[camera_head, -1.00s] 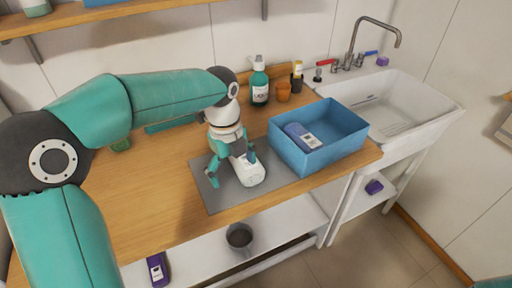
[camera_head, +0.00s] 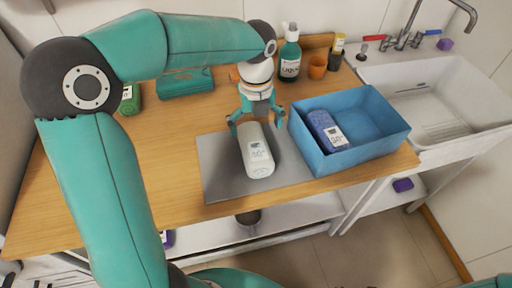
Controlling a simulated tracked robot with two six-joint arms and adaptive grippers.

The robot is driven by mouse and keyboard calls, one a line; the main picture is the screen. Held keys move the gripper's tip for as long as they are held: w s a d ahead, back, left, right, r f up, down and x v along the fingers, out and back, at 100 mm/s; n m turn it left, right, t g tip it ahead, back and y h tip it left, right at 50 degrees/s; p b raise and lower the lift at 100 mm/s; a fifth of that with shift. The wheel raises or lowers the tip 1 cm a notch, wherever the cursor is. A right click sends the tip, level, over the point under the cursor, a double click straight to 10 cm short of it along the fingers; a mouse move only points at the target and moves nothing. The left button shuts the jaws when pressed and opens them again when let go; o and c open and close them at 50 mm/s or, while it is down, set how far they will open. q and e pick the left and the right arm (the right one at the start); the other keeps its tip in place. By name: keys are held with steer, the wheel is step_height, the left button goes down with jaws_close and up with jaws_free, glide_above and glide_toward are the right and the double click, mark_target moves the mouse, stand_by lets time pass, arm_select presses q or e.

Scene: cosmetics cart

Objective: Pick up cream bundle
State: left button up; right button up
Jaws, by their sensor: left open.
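The cream bundle (camera_head: 257,158), a white rounded pack with a dark printed label, lies on the grey mat (camera_head: 216,170) on the wooden counter. My left gripper (camera_head: 257,122) is open at the bundle's far end, with one teal finger to each side of it. I cannot tell whether the fingers touch it. My right gripper is not in view; a teal part of my right arm shows at the bottom edge.
A blue bin (camera_head: 385,146) holding a blue-purple labelled pack (camera_head: 324,128) stands right of the mat. Behind are a teal pump bottle (camera_head: 290,58), an orange cup (camera_head: 317,67) and a teal case (camera_head: 187,84). A white sink (camera_head: 440,95) is at right.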

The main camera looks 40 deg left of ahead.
mark_target(255, 141)
arm_select(q)
steer(key=shift+s+f+p, duration=0.15)
steer(key=shift+f, duration=1.8)
steer(key=shift+s+f+p, duration=0.1)
steer(key=shift+f+p, duration=0.05)
steer(key=shift+f, duration=1.8)
steer(key=c, duration=1.5)
steer(key=shift+o, duration=0.2)
steer(key=shift+r, duration=0.15)
step_height(255, 141, up, 20)
steer(key=shift+p, duration=0.35)
